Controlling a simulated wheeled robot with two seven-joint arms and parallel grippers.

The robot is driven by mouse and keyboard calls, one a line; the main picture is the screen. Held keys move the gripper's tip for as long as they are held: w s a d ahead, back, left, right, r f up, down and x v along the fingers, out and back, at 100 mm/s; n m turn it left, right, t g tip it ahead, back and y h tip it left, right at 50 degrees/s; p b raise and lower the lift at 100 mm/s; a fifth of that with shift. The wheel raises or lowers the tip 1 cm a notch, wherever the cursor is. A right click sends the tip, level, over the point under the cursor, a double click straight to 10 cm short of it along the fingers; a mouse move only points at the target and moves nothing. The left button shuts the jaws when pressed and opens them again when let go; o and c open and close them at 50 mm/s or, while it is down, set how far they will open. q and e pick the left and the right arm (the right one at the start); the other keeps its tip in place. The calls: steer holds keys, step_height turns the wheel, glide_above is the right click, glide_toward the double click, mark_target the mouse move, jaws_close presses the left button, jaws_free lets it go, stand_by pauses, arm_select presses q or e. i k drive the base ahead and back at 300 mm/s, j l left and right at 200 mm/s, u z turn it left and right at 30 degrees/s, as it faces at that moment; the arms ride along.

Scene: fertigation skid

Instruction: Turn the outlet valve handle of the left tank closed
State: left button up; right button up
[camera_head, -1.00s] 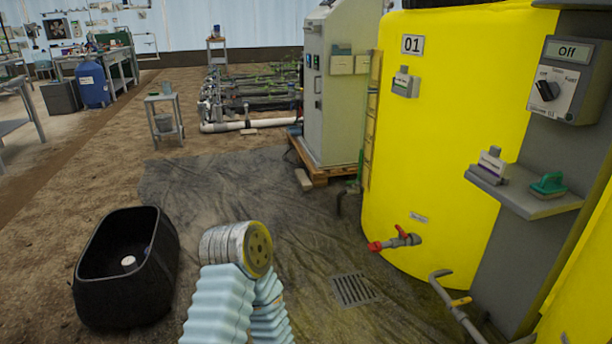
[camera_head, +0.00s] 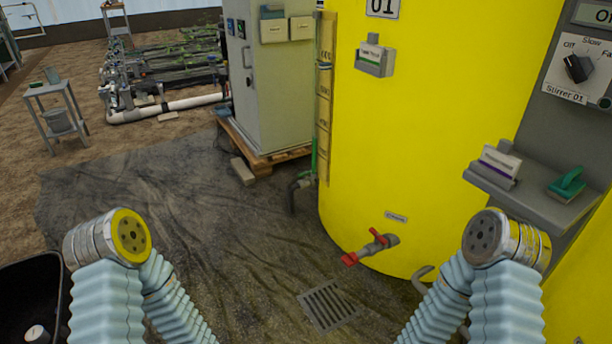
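The left tank (camera_head: 430,130) is large and yellow, marked 01, and stands right of centre. Its outlet valve (camera_head: 390,241) sticks out low on the front, with a small label above it. The red valve handle (camera_head: 378,236) sits on top of the valve, and a red piece shows at the outlet's end. I cannot tell how far the handle is turned. My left arm, in a light blue sleeve, rises at the lower left, and my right arm rises at the lower right. Both are apart from the valve. No gripper fingers show on either arm.
A floor drain grate (camera_head: 330,304) lies below the valve. A grey cabinet (camera_head: 270,85) stands on a wooden pallet (camera_head: 262,158) left of the tank. A shelf (camera_head: 535,195) and a stirrer switch (camera_head: 580,68) are at the right. A black tub (camera_head: 25,300) is at the lower left.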

mark_target(305, 175)
steer(key=i+z, duration=0.1)
steer(key=z, duration=0.5)
steer(key=i+j+z, duration=0.3)
steer(key=j+z, duration=0.35)
steer(key=i+j+z, duration=0.15)
steer(key=j+z, duration=0.15)
steer(key=j, duration=0.15)
